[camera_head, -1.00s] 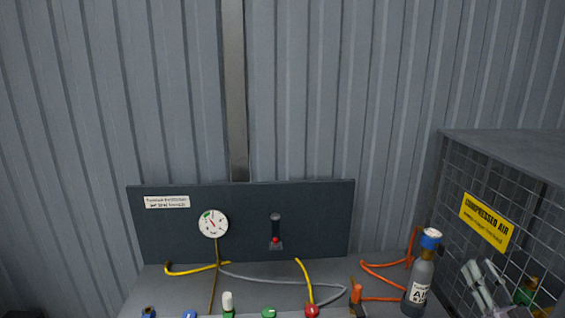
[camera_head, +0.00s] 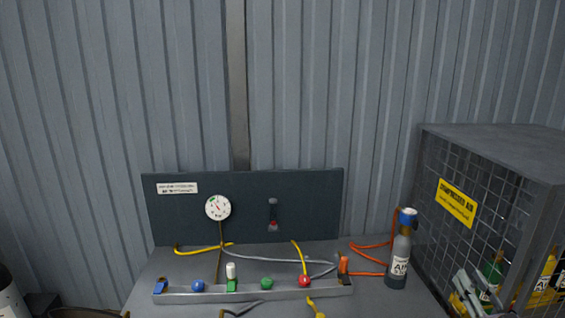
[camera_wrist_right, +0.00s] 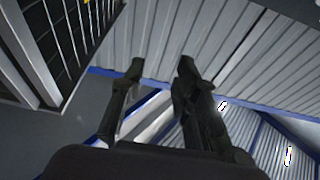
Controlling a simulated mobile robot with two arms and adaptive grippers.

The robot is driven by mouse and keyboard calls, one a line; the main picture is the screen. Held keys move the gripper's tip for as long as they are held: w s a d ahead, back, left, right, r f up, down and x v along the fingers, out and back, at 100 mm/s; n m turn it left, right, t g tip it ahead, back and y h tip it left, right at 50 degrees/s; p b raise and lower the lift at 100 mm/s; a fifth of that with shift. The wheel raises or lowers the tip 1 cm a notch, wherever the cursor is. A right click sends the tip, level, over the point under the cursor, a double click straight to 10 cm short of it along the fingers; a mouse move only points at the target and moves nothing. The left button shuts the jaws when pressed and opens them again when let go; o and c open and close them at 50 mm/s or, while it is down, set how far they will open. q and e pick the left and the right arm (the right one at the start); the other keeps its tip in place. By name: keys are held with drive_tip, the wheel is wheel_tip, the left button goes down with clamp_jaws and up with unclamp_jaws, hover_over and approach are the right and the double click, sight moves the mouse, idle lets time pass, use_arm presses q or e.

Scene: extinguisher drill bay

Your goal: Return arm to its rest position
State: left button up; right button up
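My right gripper (camera_head: 474,284) shows at the lower right of the head view, in front of the wire cage. In the right wrist view my right gripper (camera_wrist_right: 161,68) has two dark fingers standing apart with nothing between them. It hangs free, and part of its arm is cut off by the head view's lower edge. My left gripper is not in view.
A mesh cage (camera_head: 540,150) with bottles stands close at right. A grey air bottle (camera_head: 399,262) stands on the bench beside it. A rail (camera_head: 215,297) with coloured fittings, hoses and a gauge panel (camera_head: 310,205) are on the bench. Corrugated wall is behind.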

drive_tip(key=s+a+f+g+h, duration=0.1)
drive_tip(key=s+a+f+g, duration=0.45)
drive_tip(key=f, duration=0.35)
drive_tip(key=s+a+f+g+h, duration=0.1)
drive_tip(key=s+a+f+g, duration=0.3)
drive_tip(key=a+f, duration=0.4)
drive_tip(key=s+a+f+n+g+y, duration=0.15)
drive_tip(key=s+a+g, duration=0.25)
drive_tip(key=s, duration=0.6)
drive_tip(key=s+a+f+g+h, duration=0.1)
drive_tip(key=s+a+f+g, duration=0.25)
drive_tip(key=s, duration=0.75)
wheel_tip(320, 180, down, 32)
drive_tip(key=s+a+g+b, duration=0.1)
drive_tip(key=s+g+b, duration=0.1)
drive_tip(key=b, duration=0.4)
use_arm(q)
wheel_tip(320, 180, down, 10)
drive_tip(key=b, duration=0.4)
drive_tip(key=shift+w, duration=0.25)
use_arm(e)
drive_tip(key=s+d+f+g, duration=0.1)
drive_tip(key=s+d+f, duration=0.2)
drive_tip(key=s+f, duration=1.3)
wheel_tip(320, 180, down, 4)
drive_tip(key=shift+s+r, duration=0.1)
drive_tip(key=shift+s, duration=0.3)
